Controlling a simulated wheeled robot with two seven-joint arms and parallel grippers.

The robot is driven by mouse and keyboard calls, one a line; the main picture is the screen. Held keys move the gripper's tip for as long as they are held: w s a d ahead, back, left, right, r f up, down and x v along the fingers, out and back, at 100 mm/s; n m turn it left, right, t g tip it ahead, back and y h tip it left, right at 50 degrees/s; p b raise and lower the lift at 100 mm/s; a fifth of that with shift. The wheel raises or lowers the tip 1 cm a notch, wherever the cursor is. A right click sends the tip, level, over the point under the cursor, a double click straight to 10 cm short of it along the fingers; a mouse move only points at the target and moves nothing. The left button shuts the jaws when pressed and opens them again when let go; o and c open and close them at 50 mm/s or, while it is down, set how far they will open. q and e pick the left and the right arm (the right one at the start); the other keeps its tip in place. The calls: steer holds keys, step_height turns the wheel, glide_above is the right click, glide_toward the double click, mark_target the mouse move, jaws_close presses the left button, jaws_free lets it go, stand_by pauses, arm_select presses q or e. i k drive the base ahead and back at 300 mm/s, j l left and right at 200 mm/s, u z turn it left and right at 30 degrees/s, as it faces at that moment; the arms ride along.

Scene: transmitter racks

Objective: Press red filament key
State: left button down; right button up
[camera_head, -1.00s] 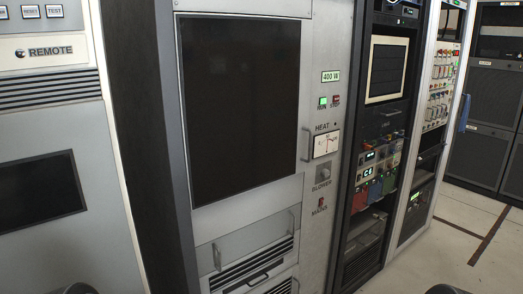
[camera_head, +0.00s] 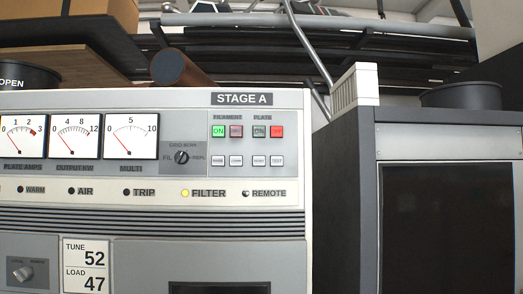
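The Stage A panel (camera_head: 150,165) faces me. Under its FILAMENT label are two square keys: a lit green ON key (camera_head: 218,131) and, just right of it, a dull dark red key (camera_head: 236,131) with lettering too small to read surely. Under the PLATE label (camera_head: 263,114) are a dark green key (camera_head: 259,131) and a bright red key (camera_head: 277,131). Nothing covers the keys. Neither of my grippers shows in this view.
A selector knob (camera_head: 182,157) and several meters (camera_head: 130,136) lie left of the keys. A dark cabinet (camera_head: 345,200) stands to the right.

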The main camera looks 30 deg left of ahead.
mark_target(235, 131)
steer(key=u, duration=1.35)
